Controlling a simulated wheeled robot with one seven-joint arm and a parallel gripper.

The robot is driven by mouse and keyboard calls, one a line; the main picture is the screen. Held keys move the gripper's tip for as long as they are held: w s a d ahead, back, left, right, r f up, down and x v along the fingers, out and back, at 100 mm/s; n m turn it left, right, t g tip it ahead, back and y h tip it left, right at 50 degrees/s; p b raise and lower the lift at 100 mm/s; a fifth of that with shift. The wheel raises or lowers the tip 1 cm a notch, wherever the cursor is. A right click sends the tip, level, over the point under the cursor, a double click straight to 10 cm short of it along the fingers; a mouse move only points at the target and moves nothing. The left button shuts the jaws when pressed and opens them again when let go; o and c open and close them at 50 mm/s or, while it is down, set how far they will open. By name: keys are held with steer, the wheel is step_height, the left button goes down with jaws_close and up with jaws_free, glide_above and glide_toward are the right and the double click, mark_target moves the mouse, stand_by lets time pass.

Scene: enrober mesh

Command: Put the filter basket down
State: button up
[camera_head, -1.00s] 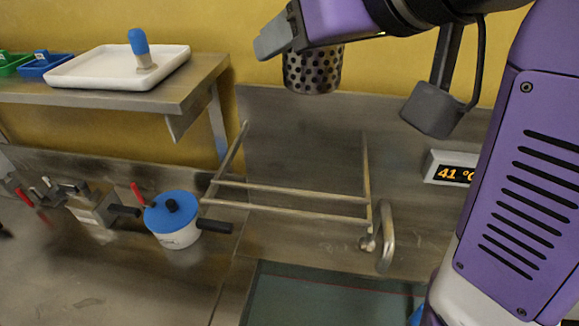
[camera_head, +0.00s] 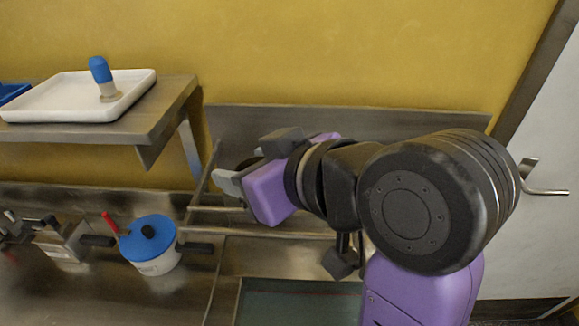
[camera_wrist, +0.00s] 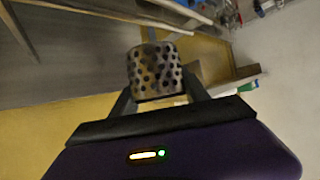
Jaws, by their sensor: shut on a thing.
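The filter basket (camera_wrist: 155,72) is a perforated metal cylinder, seen in the wrist view between my two fingers. My gripper (camera_wrist: 157,80) is shut on it. In the head view my gripper (camera_head: 226,184) is in front of the metal rail frame at the back of the counter, and its wrist hides the basket there. I cannot tell whether the basket touches anything below it.
A metal rail frame (camera_head: 270,232) stands against the back panel beside my gripper. A white pot with a blue lid (camera_head: 152,240) stands to the left. A steel shelf (camera_head: 165,122) above holds a white tray (camera_head: 40,108) with a blue-topped bottle (camera_head: 102,75).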

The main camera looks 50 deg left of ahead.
steer(key=shift+f, duration=2.25)
steer(key=shift+f, duration=0.1)
steer(key=o, duration=1.5)
steer(key=b+v, duration=0.1)
steer(key=v, duration=1.1)
steer(key=shift+b, duration=0.35)
